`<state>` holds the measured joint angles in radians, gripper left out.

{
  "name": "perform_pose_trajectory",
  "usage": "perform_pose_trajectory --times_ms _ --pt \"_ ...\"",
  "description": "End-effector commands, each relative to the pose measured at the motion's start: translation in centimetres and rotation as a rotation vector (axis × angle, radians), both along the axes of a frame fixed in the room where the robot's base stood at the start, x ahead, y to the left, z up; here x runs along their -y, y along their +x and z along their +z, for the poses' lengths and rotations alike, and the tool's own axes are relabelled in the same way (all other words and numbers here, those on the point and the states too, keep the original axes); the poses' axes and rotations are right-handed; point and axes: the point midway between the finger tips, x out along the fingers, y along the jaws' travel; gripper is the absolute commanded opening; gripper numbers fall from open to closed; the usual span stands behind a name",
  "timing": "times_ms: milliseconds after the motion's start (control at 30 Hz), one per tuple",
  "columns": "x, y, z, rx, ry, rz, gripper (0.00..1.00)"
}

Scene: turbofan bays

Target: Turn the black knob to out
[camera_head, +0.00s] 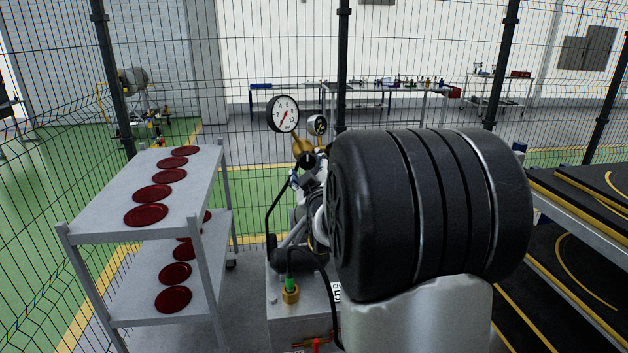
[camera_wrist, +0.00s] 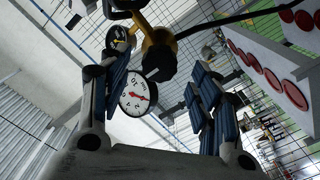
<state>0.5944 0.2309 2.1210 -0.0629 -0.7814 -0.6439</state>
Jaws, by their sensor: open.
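The black knob (camera_wrist: 159,62) sits on a brass regulator body (camera_wrist: 157,37) in the wrist view. It lies between the two blue-padded fingers of my gripper (camera_wrist: 161,74), which are spread apart. I cannot tell how deep the knob is between them, and no contact shows. In the head view the knob (camera_head: 308,161) is a small dark shape below the brass body (camera_head: 302,144), and my arm hides most of my gripper. A large white dial gauge (camera_head: 283,114) and a smaller gauge (camera_head: 317,125) are mounted by the regulator. No out marking is readable.
A grey two-level shelf cart (camera_head: 105,232) with several dark red discs stands at the left. A black hose (camera_wrist: 215,24) runs from the regulator. A wire fence (camera_head: 240,180) stands behind, with benches beyond it. A rack with black, yellow-edged trays (camera_head: 575,190) stands at the right.

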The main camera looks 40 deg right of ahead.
Motion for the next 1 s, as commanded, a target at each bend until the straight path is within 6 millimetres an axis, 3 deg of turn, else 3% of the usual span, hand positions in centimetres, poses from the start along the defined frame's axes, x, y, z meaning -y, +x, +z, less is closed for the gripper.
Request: perform_pose_trajectory --times_ms 200,400,1000 --pt "-2.4 -4.0 0.1 0.002 -0.001 -0.001 0.57" --pt "-3.6 -5.9 0.0 0.001 0.000 -0.001 0.57" --pt "-3.9 -6.3 0.0 0.001 0.000 0.001 0.57"
